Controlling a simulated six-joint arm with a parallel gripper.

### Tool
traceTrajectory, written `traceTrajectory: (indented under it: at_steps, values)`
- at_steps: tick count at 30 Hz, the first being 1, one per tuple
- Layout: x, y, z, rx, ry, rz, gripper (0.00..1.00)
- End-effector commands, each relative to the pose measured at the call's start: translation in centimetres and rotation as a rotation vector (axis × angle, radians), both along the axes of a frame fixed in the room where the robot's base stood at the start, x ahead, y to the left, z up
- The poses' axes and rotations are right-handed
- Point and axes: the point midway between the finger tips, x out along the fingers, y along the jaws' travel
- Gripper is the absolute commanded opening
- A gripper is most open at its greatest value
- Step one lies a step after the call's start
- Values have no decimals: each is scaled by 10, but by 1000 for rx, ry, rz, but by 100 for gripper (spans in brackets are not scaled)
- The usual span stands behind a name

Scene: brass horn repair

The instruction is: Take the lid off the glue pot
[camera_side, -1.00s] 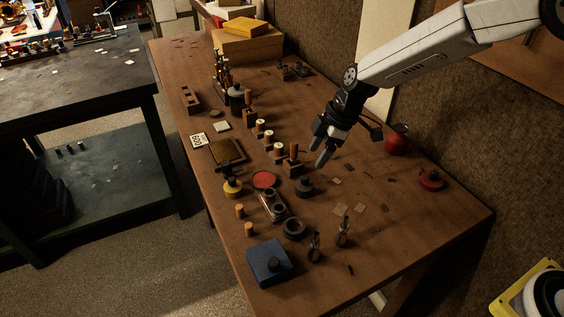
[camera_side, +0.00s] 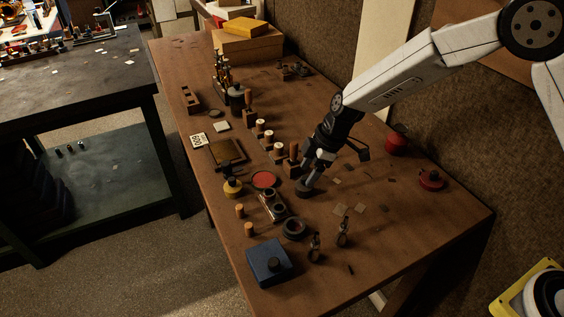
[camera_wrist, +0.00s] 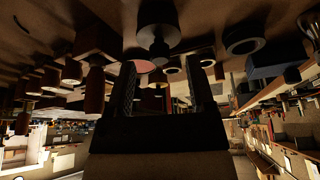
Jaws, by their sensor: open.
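A small dark round pot (camera_side: 303,190), which I take to be the glue pot, stands on the brown bench in the side view. In the wrist view the pot (camera_wrist: 157,18) appears upside down, with a knobbed lid (camera_wrist: 159,46) toward me. My gripper (camera_side: 310,176) is tilted down right at the pot, its fingers hiding part of the top. In the wrist view my gripper (camera_wrist: 160,66) is open, with one finger on each side of the knob. I cannot tell if the fingers touch it.
A wooden-handled tool (camera_side: 293,158) stands close behind the pot. A red disc (camera_side: 264,180), a dark ring (camera_side: 294,228) and a yellow pot (camera_side: 232,187) are nearby. A blue box (camera_side: 268,262) sits at the front.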

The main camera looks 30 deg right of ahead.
Motion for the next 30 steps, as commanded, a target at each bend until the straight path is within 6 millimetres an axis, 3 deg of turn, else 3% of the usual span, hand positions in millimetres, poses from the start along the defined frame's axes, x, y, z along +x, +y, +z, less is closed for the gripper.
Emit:
traceTrajectory:
  at_steps: [7,23,27,30]
  values:
    - [3,7,-17,-1,-2,1,69]
    - [3,7,-18,-1,-2,0,69]
    - [3,7,-18,-1,-2,0,25]
    - [3,7,-18,-1,-2,0,0]
